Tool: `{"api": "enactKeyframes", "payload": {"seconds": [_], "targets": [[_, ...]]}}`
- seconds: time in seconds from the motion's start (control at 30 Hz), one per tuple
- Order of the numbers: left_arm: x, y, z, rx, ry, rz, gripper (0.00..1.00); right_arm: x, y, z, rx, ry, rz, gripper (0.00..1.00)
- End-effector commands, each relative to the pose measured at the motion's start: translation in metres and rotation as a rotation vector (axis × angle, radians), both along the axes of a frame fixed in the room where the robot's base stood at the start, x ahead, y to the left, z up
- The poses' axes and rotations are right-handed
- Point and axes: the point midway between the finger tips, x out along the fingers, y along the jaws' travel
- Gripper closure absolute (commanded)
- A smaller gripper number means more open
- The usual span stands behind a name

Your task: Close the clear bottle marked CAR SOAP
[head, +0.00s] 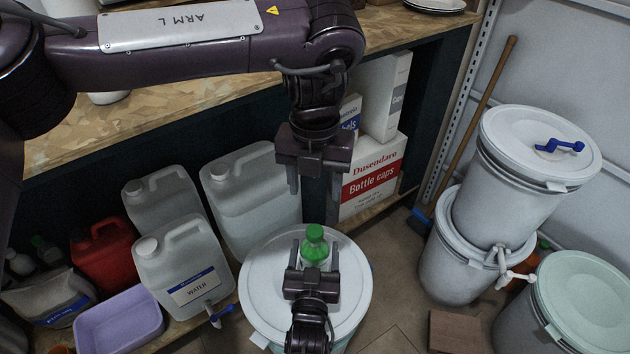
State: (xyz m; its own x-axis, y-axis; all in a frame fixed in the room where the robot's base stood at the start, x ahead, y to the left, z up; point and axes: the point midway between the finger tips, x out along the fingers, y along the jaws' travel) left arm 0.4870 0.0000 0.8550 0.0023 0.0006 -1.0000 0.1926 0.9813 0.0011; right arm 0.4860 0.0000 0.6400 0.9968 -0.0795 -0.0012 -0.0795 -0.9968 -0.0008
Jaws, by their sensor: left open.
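A small bottle with a green top (315,243) stands on the white lid of a drum (262,285) at the bottom centre. Its lower part is hidden by my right gripper, and I cannot read a label on it. My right gripper (315,254) comes in from the bottom edge with one finger on each side of the bottle. I cannot tell whether the fingers touch it. My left gripper (314,192) is open and empty, pointing down just above and behind the bottle in the picture.
Clear jugs, one a WATER jug (182,266), stand left of the drum beside a purple tub (118,318) and a red can (104,252). A Bottle caps box (372,178) is behind. Stacked white drums (508,205) and a pale green-lidded drum (590,298) stand right.

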Motion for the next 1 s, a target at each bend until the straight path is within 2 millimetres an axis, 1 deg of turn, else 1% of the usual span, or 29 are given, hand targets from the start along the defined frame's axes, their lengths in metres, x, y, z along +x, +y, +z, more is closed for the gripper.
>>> {"api": "enactKeyframes", "payload": {"seconds": [0.03,0.1,0.33,0.43,0.57,0.7,0.8,0.9,1.0], "targets": [[0.000,0.000,0.000,0.000,0.000,0.000,0.45,0.000,0.000,0.000,0.000,0.000,0.000,0.26],[0.000,0.000,0.000,0.000,0.000,0.000,0.45,0.000,0.000,0.000,0.000,0.000,0.000,0.16],[0.000,0.000,0.000,0.000,0.000,0.000,0.45,0.000,0.000,0.000,0.000,0.000,0.000,0.16],[0.000,0.000,0.000,0.000,0.000,0.000,0.45,-0.004,0.000,0.000,0.000,0.001,0.001,0.16],[0.000,0.000,0.002,0.000,0.000,0.000,0.45,-0.020,0.002,-0.001,0.000,0.004,0.001,0.16],[0.000,0.000,0.004,0.000,0.000,0.000,0.45,-0.046,0.004,-0.001,0.000,0.004,0.002,0.16],[0.000,0.000,0.005,0.000,0.000,0.000,0.45,-0.061,0.005,-0.001,-0.001,0.004,0.000,0.16],[0.000,0.000,0.006,0.000,0.000,0.000,0.45,-0.071,0.006,0.000,0.000,0.001,0.000,0.16],[0.000,0.000,0.006,0.000,0.000,0.000,0.45,-0.077,0.006,0.000,0.000,0.002,0.000,0.16]]}}
